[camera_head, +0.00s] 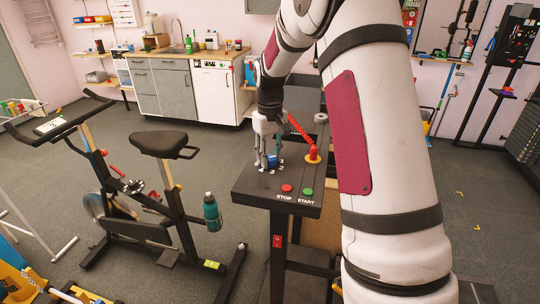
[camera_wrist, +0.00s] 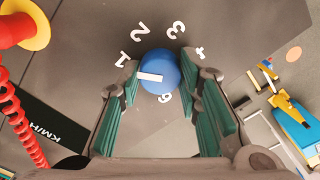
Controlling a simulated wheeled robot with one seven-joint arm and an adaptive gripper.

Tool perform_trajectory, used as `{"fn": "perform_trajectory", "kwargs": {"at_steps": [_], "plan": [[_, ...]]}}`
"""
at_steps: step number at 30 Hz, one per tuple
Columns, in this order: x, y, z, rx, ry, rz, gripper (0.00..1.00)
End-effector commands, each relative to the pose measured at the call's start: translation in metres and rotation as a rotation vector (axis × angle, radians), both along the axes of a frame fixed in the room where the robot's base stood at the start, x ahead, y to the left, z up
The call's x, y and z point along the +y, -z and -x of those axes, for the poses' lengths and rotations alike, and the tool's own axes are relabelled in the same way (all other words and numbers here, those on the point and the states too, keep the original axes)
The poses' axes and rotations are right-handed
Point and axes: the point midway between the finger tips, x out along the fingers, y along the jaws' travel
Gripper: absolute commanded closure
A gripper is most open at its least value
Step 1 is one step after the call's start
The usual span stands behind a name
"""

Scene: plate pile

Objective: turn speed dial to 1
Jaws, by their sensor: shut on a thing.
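The blue speed dial (camera_wrist: 160,66) sits on the dark console panel (camera_wrist: 95,45) between my gripper's fingers. Its white pointer bar points left in the wrist view, close to the numeral 1 (camera_wrist: 122,60) but slightly below it. The numerals 2 (camera_wrist: 143,28), 3 (camera_wrist: 177,30) and 4 (camera_wrist: 198,54) curve around the dial. A further mark (camera_wrist: 165,97), perhaps a 6, lies between the fingers. My gripper (camera_wrist: 162,88) is shut on the dial with teal pads on both sides. In the head view, the dial (camera_head: 271,160) and my gripper (camera_head: 267,160) are at the console's left part.
A red knob (camera_head: 312,154) on a yellow base with a coiled red cord stands right of the dial. The red STOP button (camera_head: 287,188) and green START button (camera_head: 308,191) are near the front edge. An exercise bike (camera_head: 160,145) stands to the left.

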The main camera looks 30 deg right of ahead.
Motion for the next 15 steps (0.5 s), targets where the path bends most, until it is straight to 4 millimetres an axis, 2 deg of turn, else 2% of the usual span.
{"fn": "perform_trajectory", "kwargs": {"at_steps": [3, 4, 6, 15], "plan": [[-0.0004, -0.0007, -0.0006, -0.002, -0.001, 0.001, 0.96], [-0.0003, -0.0007, -0.0006, -0.002, -0.001, 0.001, 0.64], [-0.0003, -0.0006, -0.0005, -0.002, -0.001, 0.001, 0.48], [-0.0001, -0.0007, -0.0002, -0.001, 0.0, 0.001, 0.48]]}}
